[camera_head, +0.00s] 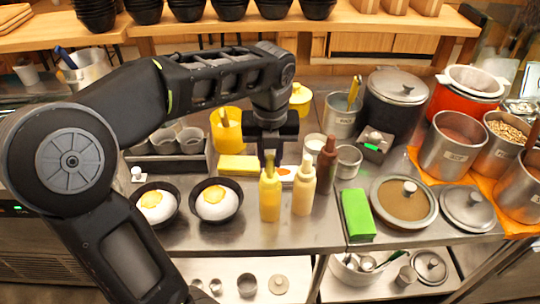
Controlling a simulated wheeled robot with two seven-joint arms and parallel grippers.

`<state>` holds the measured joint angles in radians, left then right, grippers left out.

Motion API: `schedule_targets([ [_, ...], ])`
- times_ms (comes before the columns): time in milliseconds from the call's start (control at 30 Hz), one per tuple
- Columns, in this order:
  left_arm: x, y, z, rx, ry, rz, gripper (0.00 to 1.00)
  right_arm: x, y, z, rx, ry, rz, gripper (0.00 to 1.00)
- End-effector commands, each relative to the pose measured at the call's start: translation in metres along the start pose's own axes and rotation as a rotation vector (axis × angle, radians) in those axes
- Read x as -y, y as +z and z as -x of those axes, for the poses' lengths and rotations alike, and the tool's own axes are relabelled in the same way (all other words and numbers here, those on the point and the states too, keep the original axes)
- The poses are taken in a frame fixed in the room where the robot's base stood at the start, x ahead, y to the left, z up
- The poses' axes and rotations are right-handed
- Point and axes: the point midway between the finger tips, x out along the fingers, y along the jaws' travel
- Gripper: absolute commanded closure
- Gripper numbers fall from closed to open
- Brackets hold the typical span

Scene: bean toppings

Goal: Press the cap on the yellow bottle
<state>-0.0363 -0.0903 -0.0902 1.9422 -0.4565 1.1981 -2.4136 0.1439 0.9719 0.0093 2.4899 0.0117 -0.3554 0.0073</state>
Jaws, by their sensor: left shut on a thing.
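The yellow bottle (270,198) stands upright on the steel counter, leftmost of a row of three squeeze bottles. My left gripper (269,152) reaches down from above with its fingers at the bottle's narrow top, shut on it. The fingers hide most of the cap, so I cannot tell how it sits. A cream bottle (303,190) and a dark red bottle (327,167) stand just to its right. My right gripper is out of the picture.
Two black bowls with egg-topped white food, one at the left (156,203) and one nearer the bottles (216,202), stand left of the yellow bottle. A yellow sponge-like block (239,165) lies behind. A green block (357,214) and lidded pan (404,201) are right.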

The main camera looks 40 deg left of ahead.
Motion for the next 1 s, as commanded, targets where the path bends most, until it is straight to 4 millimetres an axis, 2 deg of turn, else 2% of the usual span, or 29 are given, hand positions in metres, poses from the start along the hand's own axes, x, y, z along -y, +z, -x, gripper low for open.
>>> schedule_targets([
  [1000,0.000,-0.001,-0.011,0.000,0.000,0.000,0.98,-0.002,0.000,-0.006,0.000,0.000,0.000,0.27],
])
